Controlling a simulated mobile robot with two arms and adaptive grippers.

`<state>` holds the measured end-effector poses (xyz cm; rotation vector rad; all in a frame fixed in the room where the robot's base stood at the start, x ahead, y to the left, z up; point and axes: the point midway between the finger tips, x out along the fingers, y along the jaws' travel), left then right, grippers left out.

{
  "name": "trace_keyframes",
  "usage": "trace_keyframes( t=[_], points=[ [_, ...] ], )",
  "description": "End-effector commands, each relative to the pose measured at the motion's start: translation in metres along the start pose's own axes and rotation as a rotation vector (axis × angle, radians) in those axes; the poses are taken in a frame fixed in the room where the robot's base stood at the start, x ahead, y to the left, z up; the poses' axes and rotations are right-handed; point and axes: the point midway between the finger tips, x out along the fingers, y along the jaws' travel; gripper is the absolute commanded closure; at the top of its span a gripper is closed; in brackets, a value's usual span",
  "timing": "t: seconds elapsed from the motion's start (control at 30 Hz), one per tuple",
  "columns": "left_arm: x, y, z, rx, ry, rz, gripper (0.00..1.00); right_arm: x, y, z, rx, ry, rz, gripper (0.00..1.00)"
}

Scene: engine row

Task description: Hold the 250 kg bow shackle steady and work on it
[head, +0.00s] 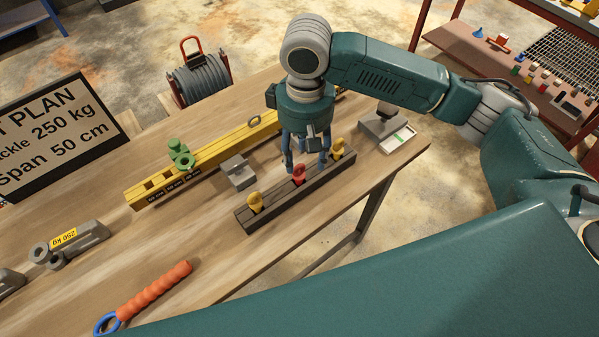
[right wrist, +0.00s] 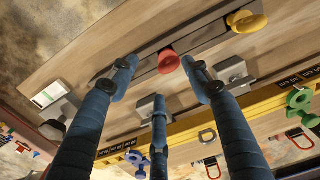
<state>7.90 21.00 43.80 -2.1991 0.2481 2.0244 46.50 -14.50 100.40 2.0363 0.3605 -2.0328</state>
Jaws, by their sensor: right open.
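A grey piece with a yellow "250 kg" label (head: 68,240) and two round ends lies on the table at the left in the head view; it looks like the bow shackle. My right gripper (head: 306,164) points down, open, over the dark rack (head: 285,202) that bears a red piece between two yellow pieces. In the right wrist view the red piece (right wrist: 168,62) shows between two of the spread blue fingers (right wrist: 160,85). I cannot tell whether they touch it. My left gripper is not in view.
A yellow span beam (head: 212,156) bears a green fitting (head: 179,152). A grey block (head: 238,172) stands between beam and rack. An orange-handled tool (head: 150,292) lies near the front edge. A sign (head: 55,130) stands at left; a grey device (head: 380,122) stands at right.

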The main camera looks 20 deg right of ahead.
Motion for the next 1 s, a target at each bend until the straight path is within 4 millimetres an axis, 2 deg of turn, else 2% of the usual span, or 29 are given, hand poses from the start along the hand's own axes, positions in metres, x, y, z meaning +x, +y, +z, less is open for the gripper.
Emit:
trace_keyframes(
  t=[0.1,0.3,0.4,0.53,0.67,0.7,0.77,0.93,1.0],
  points=[
    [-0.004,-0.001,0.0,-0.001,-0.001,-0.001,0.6,0.008,-0.003,0.001,-0.002,-0.003,-0.002,0.52],
    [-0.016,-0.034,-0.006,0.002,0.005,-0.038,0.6,0.038,-0.008,0.001,-0.001,-0.004,-0.001,0.52],
    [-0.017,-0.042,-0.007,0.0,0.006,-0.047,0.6,0.049,-0.008,0.001,-0.001,-0.002,0.0,0.52],
    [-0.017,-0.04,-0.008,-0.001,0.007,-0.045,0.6,0.054,-0.008,0.001,-0.002,0.0,0.0,0.52],
    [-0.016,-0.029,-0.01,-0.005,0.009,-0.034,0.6,0.054,-0.008,0.001,-0.002,0.0,0.0,0.52],
    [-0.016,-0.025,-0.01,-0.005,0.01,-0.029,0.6,0.054,-0.008,0.001,-0.002,0.0,0.0,0.54],
    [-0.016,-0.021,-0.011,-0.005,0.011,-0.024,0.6,0.054,-0.008,0.001,-0.002,0.0,0.0,0.66],
    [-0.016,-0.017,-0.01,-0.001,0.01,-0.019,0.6,0.054,-0.008,0.001,-0.002,0.001,0.0,0.99],
    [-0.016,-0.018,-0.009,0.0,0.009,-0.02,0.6,0.054,-0.008,0.0,-0.002,0.001,0.0,1.0]
  ],
)
